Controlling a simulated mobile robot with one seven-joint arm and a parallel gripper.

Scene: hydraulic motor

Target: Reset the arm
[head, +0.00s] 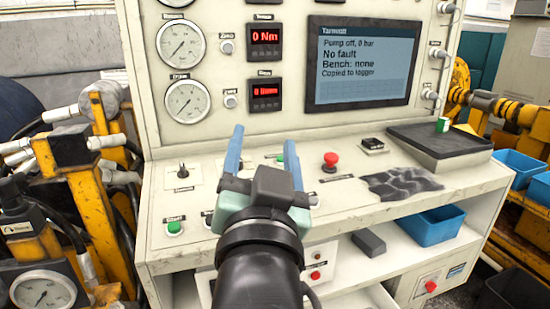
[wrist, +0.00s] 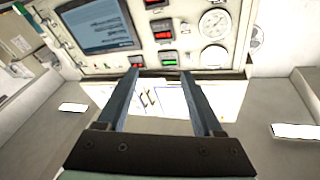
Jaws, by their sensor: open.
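My gripper (head: 264,152) is in front of the test bench panel in the head view, with its two blue-grey fingers pointing up and away. The fingers are apart with nothing between them. In the wrist view my gripper (wrist: 159,78) also shows open and empty, with the bench panel beyond the fingertips. My arm comes up from the bottom of the head view and hides part of the bench's front edge.
A red mushroom button (head: 330,161), a green button (head: 174,227) and a knob (head: 183,172) are on the bench's sloped desk. A dark tray (head: 440,142) and a grey cloth (head: 402,184) lie at right. A blue bin (head: 433,228) stands on the shelf below. The screen (head: 362,66) reads "No fault".

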